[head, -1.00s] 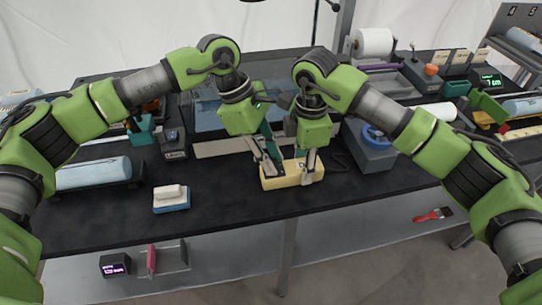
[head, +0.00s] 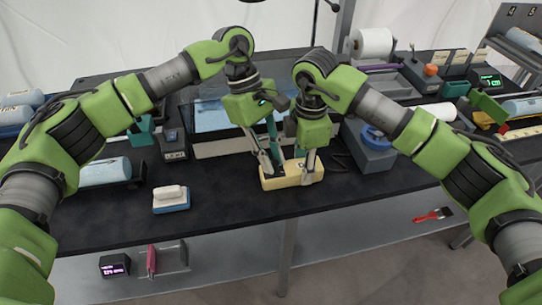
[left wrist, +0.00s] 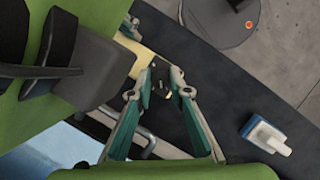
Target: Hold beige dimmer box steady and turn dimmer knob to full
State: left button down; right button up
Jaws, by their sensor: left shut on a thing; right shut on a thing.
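The beige dimmer box (head: 292,180) sits on the black bench near its front edge, in the middle of the head view. Part of it shows in the left wrist view (left wrist: 145,57). My left gripper (head: 271,166) reaches down to the left part of the box and is shut. In the left wrist view its fingertips (left wrist: 162,80) close together over a small dark part, likely the knob, which they mostly hide. My right gripper (head: 306,172) is shut on the box at its right part, with one finger in front of it.
A blue and white block (head: 171,198) lies on the bench to the left. A grey device with a blue ring (head: 375,137) stands right of my right gripper. A small purple-lit display (head: 115,265) stands on the lower shelf. The bench between block and box is clear.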

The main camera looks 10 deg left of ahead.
pick_arm(q)
jog(key=shift+w+d+m+g+y, duration=0.1)
jog(key=shift+m+g+y, duration=0.3)
jog(key=shift+m, duration=0.9)
jog(key=c, duration=1.9)
grip_release()
jog(key=v, duration=1.2)
